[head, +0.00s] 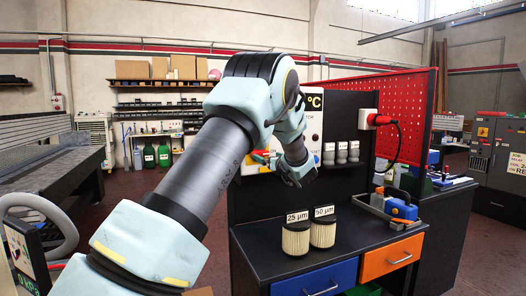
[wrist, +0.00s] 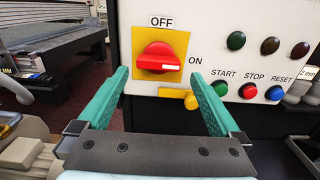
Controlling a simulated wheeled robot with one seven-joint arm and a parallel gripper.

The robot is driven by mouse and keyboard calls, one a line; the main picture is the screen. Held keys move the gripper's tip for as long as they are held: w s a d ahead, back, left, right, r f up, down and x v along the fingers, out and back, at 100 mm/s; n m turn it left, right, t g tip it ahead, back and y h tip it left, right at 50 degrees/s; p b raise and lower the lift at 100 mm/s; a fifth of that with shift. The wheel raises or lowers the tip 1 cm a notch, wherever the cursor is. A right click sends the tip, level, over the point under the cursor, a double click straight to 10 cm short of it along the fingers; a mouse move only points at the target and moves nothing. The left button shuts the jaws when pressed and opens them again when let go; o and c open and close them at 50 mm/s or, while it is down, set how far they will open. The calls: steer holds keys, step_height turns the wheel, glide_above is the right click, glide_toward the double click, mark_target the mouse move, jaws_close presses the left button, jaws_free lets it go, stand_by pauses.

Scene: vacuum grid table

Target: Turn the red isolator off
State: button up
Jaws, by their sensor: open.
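The red isolator (wrist: 157,58) is a round red knob on a yellow square plate (wrist: 185,42), on a light control panel. OFF is printed above it and ON to its right. The white mark on the knob's handle points right, toward ON. My gripper (wrist: 159,76) is open, with its green fingers to the left and right of the knob's lower part. In the head view my gripper (head: 290,172) is in front of the panel, and my arm hides much of the panel.
Below the isolator is a yellow lever (wrist: 191,101). To its right are START (wrist: 220,88), STOP (wrist: 247,91) and RESET (wrist: 273,93) buttons. Two filter jars (head: 296,238) (head: 322,228) stand on the black bench below.

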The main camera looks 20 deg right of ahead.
steer(key=shift+w+a+p, duration=0.25)
steer(key=shift+w+p, duration=0.2)
steer(key=shift+w, duration=0.95)
steer(key=shift+w+a+p, duration=0.2)
steer(key=shift+w+p, duration=0.25)
steer(key=shift+w, duration=0.9)
steer(key=shift+c, duration=0.4)
steer(key=c, duration=1)
